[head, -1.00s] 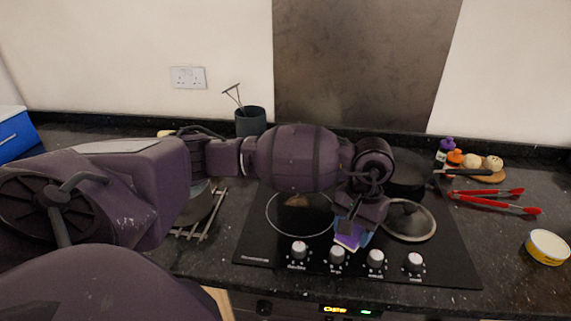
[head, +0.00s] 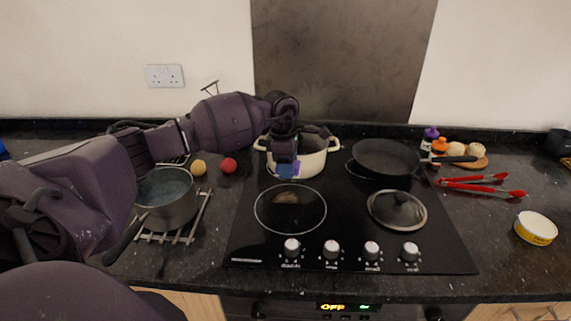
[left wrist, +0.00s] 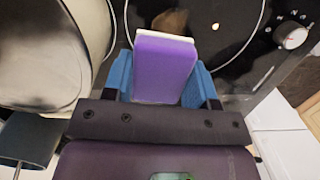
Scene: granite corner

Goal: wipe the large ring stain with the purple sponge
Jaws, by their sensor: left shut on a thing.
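My left gripper (head: 286,172) is shut on the purple sponge (left wrist: 163,68), which has a pale edge and sits between the blue fingers in the left wrist view. In the head view only a small part of the sponge (head: 297,169) shows, in front of the cream pot. A brownish stain (head: 286,197) lies inside the front left cooking ring of the black hob (head: 340,225); whether it is ring-shaped I cannot tell. It also shows in the left wrist view (left wrist: 171,22), just beyond the sponge. The gripper is behind the stain, apparently above the hob. My right gripper is not in view.
The cream pot (head: 312,160) stands right behind the gripper. A dark pan (head: 384,157) and a glass lid (head: 397,211) occupy the hob's right side. A grey saucepan (head: 167,199) stands on a rack at left. Red tongs (head: 480,188) and a yellow tin (head: 535,228) lie right.

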